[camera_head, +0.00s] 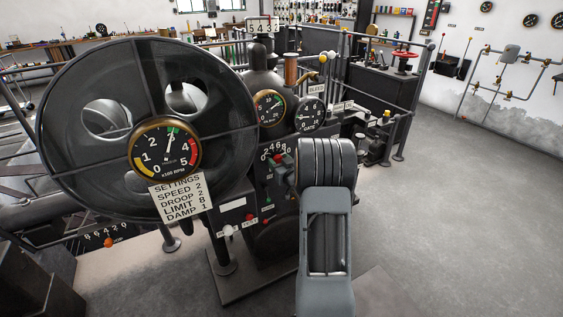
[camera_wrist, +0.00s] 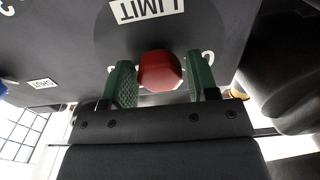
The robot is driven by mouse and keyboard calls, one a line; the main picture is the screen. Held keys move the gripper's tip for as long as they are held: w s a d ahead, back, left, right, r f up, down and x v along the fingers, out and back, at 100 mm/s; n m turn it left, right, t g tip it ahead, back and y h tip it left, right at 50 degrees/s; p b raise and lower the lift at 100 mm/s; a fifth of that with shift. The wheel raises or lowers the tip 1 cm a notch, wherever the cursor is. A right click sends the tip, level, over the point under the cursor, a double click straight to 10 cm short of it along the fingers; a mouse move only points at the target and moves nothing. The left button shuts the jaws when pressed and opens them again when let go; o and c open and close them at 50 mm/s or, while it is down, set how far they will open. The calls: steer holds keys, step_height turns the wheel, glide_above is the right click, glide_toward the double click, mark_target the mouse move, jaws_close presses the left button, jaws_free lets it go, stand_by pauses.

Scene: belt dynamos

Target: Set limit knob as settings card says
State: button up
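The settings card (camera_head: 180,198) hangs under the large gauge and reads speed 2, droop 2, limit 8, damp 1. The limit knob (camera_wrist: 160,70) is a red faceted knob beneath the LIMIT label (camera_wrist: 147,9), which appears upside down in the wrist view. My gripper (camera_wrist: 162,78) has its two green fingers on either side of the knob. A narrow gap shows at the right finger; the left finger sits very close to the knob, and I cannot tell if it touches. In the head view my arm partly covers the knob's panel, and the knob's setting is not readable.
A large dark wheel (camera_head: 75,130) with a gauge (camera_head: 165,147) stands at left. Two smaller gauges (camera_head: 269,107) (camera_head: 311,114) sit above the panel. An orange knob (camera_head: 109,243) is at lower left. Railings (camera_head: 425,75) stand behind; the floor (camera_head: 470,210) at right is clear.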

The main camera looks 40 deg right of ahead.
steer(key=c, duration=0.6)
steer(key=shift+f, duration=0.1)
steer(key=shift+b, duration=0.35)
steer(key=shift+c, duration=0.2)
steer(key=shift+f+n+b, duration=0.15)
steer(key=shift+n+b, duration=0.55)
steer(key=shift+b, duration=0.25)
steer(key=n+b, duration=0.4)
steer(key=b, duration=0.1)
steer(key=shift+r+n+b, duration=0.3)
steer(key=shift+n+b, duration=0.1)
